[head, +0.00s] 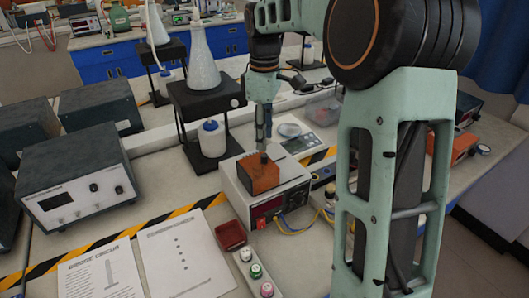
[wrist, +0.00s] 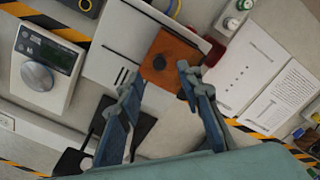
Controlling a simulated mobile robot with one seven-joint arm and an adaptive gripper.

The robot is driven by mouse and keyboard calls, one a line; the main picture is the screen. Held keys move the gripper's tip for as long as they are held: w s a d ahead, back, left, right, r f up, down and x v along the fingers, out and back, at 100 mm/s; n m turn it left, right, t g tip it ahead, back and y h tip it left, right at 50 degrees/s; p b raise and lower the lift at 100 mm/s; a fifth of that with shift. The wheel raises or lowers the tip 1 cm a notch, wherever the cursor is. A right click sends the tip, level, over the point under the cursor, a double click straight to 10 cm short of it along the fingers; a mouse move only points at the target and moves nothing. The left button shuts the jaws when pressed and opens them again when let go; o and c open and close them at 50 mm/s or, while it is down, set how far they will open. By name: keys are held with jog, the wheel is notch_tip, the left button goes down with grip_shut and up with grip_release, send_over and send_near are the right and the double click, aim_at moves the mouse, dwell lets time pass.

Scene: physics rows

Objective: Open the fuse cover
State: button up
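The fuse cover looks to be the orange-brown box (head: 259,178) on top of a white power unit (head: 267,209) with a red display. It appears closed, sitting down on the unit. A black knob stands on it, and in the wrist view the cover (wrist: 180,52) shows with the round knob (wrist: 159,62) near its edge. My gripper (head: 264,143) points down just above the knob. In the wrist view my gripper (wrist: 160,78) has its two blue fingers spread apart with nothing between the tips, the knob just beyond them. Whether a fingertip touches the cover I cannot tell.
A scale (head: 300,140) lies behind the unit. A black stand with a flask (head: 199,65) and a white bottle (head: 212,139) is at its left. A red tray (head: 230,235), a socket strip (head: 256,272) and printed sheets (head: 185,255) lie in front. Cables run at its right.

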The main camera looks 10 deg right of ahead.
aim_at(264, 155)
notch_tip(264, 155, down, 6)
jog(key=shift+c, duration=0.5)
grip_shut()
